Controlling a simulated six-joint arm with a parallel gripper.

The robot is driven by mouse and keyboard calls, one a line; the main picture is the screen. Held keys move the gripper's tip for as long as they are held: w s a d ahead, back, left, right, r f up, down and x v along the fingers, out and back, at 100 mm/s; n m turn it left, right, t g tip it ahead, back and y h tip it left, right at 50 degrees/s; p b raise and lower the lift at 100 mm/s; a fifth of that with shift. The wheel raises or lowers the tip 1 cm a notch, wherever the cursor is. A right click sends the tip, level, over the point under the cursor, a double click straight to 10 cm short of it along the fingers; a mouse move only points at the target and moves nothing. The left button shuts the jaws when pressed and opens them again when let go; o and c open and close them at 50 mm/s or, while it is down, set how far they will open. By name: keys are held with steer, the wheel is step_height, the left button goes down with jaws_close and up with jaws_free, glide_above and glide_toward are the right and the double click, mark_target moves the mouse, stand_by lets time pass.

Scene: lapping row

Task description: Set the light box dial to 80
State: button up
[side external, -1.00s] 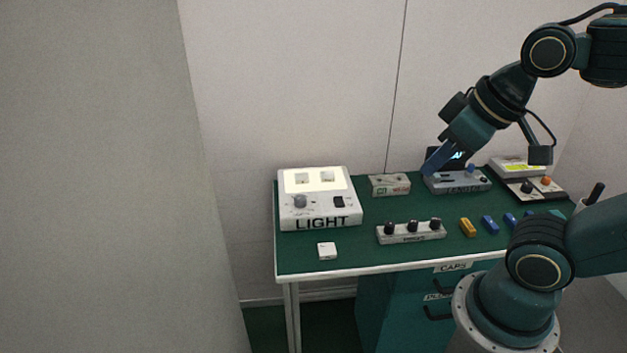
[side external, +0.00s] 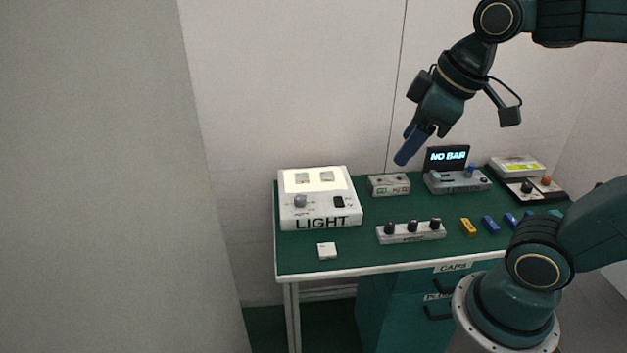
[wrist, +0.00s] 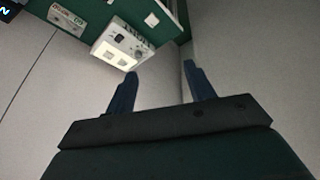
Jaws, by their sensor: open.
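The light box (side external: 345,211) is a white box with a glowing top panel and the word LIGHT on its front, at the left end of the green table. Its grey dial (side external: 300,201) sits at the left of the sloped face, beside a black switch (side external: 339,202). The dial's setting is too small to read. The light box also shows upside down at the top of the wrist view (wrist: 122,46). My gripper (side external: 403,158) is in the air above the back of the table, right of the light box and apart from it. In the wrist view its two blue fingers (wrist: 160,75) are apart with nothing between them.
A small grey box (side external: 389,184) stands right of the light box. A knob strip (side external: 411,232) lies in front, and a small white block (side external: 327,251) near the front edge. A device with a NO BAR screen (side external: 447,157) is at the back. Table between is clear.

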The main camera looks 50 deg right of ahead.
steer(key=w+d+n+g, duration=0.1)
steer(key=w+d+n, duration=0.1)
steer(key=w+n, duration=0.5)
steer(key=n+g, duration=0.4)
steer(key=n, duration=1)
glide_above(300, 197)
step_height(300, 197, down, 18)
steer(key=shift+f, duration=0.1)
step_height(300, 197, down, 14)
steer(key=shift+r, duration=0.25)
steer(key=c, duration=1)
